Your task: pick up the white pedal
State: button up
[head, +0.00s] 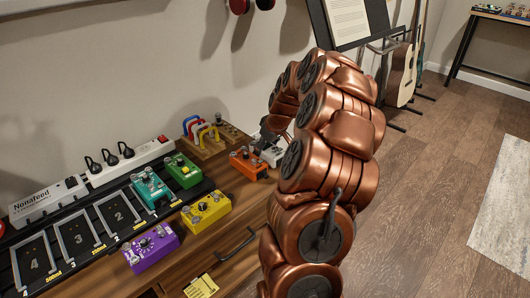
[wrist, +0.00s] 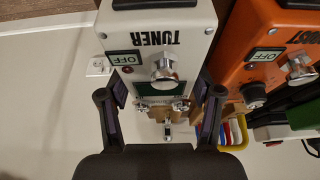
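The white pedal (wrist: 165,22), marked TUNER, shows upside down in the wrist view, with a silver footswitch and an OFF label. My gripper (wrist: 162,93) is open, its two dark fingers apart at either side of the pedal's near end. I cannot tell whether the fingers touch it. In the head view the white pedal (head: 271,154) is at the right end of the wooden top, partly hidden by my arm and gripper.
An orange pedal (wrist: 265,60) stands close beside the white one; it also shows in the head view (head: 249,163). Green (head: 183,170), teal (head: 151,190), yellow (head: 206,212) and purple (head: 151,248) pedals lie further left. A power strip (head: 125,163) runs along the wall.

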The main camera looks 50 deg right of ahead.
jog(key=c, duration=0.7)
jog(key=shift+r, duration=0.1)
jog(key=shift+c, duration=0.2)
